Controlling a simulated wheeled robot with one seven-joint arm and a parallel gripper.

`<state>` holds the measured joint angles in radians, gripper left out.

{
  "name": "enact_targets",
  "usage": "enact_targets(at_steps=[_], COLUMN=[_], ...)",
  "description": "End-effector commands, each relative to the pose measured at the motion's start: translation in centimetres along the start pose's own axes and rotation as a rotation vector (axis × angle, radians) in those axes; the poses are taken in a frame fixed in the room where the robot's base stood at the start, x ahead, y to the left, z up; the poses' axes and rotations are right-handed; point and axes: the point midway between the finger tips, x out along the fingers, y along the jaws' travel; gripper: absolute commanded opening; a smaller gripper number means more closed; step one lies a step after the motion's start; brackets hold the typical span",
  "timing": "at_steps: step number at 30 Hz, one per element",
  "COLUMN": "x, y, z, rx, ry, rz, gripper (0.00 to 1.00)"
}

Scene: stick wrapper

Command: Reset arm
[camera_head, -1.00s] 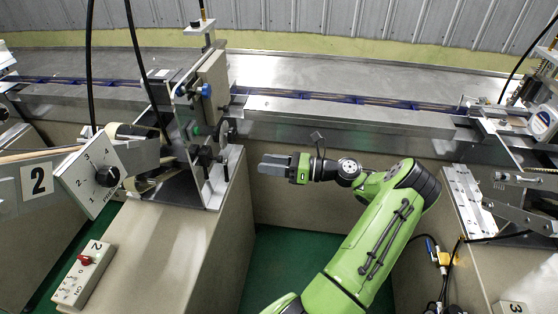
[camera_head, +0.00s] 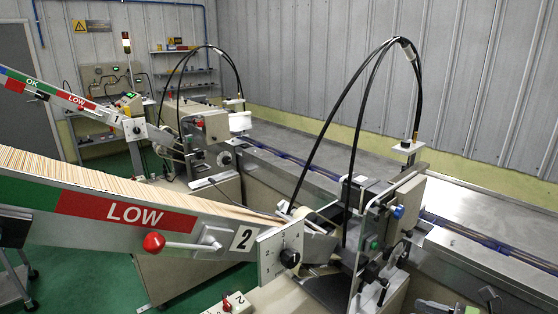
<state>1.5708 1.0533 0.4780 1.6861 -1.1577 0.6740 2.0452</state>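My gripper (camera_head: 432,307) shows only partly at the bottom right edge of the head view. Its grey fingers point left, beside the front of the number 2 machine (camera_head: 385,235). A bit of its green body shows to the right of the fingers. The rest of my arm is mostly cut off below the frame. I cannot make out a gap between the fingers, and nothing held can be seen.
A sloped stick feeder (camera_head: 130,208) marked LOW, with a red knob (camera_head: 154,242), fills the left foreground. Feeder number 1 (camera_head: 75,100) stands behind it. A long metal conveyor (camera_head: 470,250) runs along the wall. Green floor (camera_head: 95,285) shows below.

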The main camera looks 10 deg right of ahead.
Motion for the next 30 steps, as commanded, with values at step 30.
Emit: enact_targets(at_steps=[30], x=[1.0], y=[31.5], z=[11.5], rx=[-2.423], ry=[0.858], rz=[1.048], gripper=[0.48])
